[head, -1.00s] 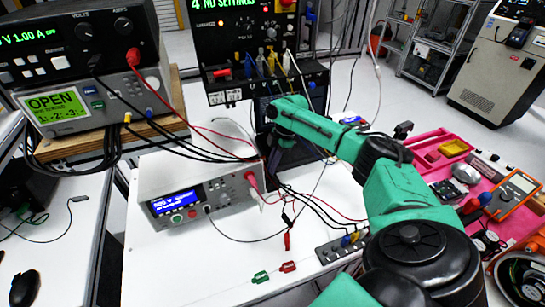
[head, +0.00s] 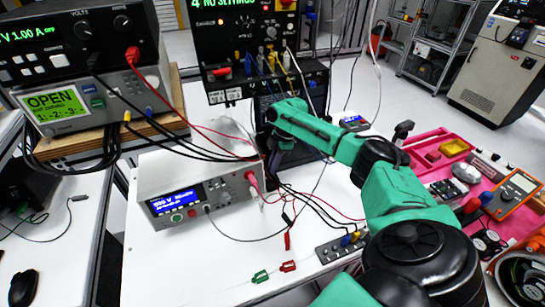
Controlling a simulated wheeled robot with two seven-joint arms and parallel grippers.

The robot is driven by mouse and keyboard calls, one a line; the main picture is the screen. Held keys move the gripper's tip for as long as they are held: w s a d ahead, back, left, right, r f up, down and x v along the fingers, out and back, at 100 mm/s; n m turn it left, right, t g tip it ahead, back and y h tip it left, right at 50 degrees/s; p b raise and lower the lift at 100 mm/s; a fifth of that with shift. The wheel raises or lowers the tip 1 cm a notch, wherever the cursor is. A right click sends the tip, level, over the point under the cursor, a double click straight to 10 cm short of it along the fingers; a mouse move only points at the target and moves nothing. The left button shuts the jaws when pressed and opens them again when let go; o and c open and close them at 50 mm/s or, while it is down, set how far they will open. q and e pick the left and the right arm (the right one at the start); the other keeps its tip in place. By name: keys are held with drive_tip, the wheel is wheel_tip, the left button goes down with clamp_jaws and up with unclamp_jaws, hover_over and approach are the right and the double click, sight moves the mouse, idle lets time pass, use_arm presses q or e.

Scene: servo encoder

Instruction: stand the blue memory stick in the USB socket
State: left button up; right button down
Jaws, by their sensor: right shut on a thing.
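My right arm comes in from the lower right and reaches over the white bench. Its gripper (head: 274,164) points down at the back of the bench, in front of a dark panel and behind the white meter. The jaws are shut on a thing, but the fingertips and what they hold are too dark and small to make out. A grey strip with several sockets (head: 330,250) lies near the bench front, with small blue and yellow pieces on it. I cannot tell whether the blue piece is the memory stick. My left gripper is not in view.
A white meter (head: 153,190) with a blue display stands left of the gripper, with red and black leads around it. A pink tray (head: 430,140) of tools is at right. Bare bench lies front left.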

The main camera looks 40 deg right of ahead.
drive_tip(key=shift+f, duration=0.5)
drive_tip(key=c, duration=0.8)
unclamp_jaws()
drive_tip(key=shift+c, duration=0.2)
drive_tip(key=shift+r, duration=0.1)
drive_tip(key=b+v, duration=0.3)
drive_tip(key=v, duration=1.1)
drive_tip(key=shift+r, duration=0.2)
drive_tip(key=shift+d, duration=0.1)
